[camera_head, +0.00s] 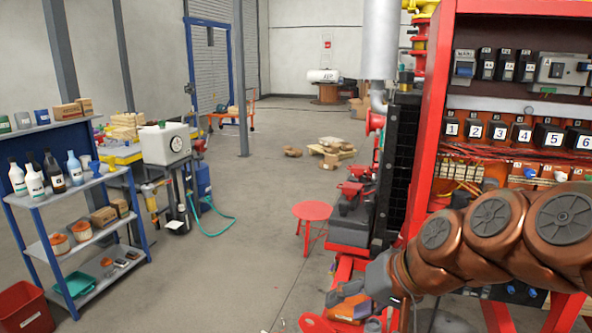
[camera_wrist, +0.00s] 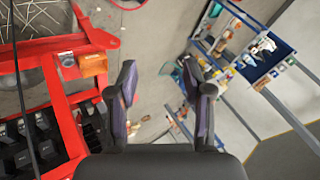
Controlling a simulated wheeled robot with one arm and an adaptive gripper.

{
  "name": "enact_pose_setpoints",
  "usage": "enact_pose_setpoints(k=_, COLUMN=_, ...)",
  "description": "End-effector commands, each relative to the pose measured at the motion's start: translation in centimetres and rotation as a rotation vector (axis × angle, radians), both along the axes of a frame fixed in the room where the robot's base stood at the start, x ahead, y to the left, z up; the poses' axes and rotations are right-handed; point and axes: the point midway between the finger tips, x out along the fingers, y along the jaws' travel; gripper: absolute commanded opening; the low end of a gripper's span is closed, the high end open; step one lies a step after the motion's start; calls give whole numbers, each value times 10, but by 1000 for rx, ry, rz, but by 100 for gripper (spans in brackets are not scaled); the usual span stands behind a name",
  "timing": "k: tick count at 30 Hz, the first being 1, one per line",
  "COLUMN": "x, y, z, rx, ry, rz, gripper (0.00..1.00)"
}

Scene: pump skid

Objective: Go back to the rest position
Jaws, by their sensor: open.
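My arm (camera_head: 490,235) reaches in from the right edge of the head view, in front of the red control panel. Its wrist end points down and to the left, low in the picture. In the wrist view my gripper (camera_wrist: 158,66) is open, its two dark fingers spread apart. Nothing is between the fingers but floor farther off.
The red skid frame (camera_wrist: 60,45) lies close left of the fingers, with an orange block (camera_wrist: 93,64) on it. A red panel frame (camera_head: 436,110) carries numbered black modules. A red stool (camera_head: 312,211) and a blue shelf rack (camera_head: 45,240) stand left. The middle floor is clear.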

Motion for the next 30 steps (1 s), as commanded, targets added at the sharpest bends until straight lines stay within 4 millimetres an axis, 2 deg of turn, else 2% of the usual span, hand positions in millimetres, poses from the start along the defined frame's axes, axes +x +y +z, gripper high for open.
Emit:
enact_pose_setpoints(k=1, x=-25, y=-1, z=-16, rx=-69, ry=53, rz=34, gripper=50)
enact_pose_setpoints(k=6, x=-107, y=-27, z=-72, rx=-297, ry=258, rz=105, gripper=50)
enact_pose_setpoints(k=9, x=-151, y=-51, z=-92, rx=-408, ry=369, rz=122, gripper=50)
enact_pose_setpoints(k=13, x=-191, y=-76, z=-106, rx=-505, ry=478, rz=126, gripper=50)
enact_pose_setpoints(k=15, x=-204, y=-84, z=-110, rx=-536, ry=513, rz=122, gripper=50)
enact_pose_setpoints(k=18, x=-213, y=-91, z=-112, rx=-558, ry=537, rz=120, gripper=50)
enact_pose_setpoints(k=30, x=-214, y=-91, z=-112, rx=-560, ry=540, rz=120, gripper=50)
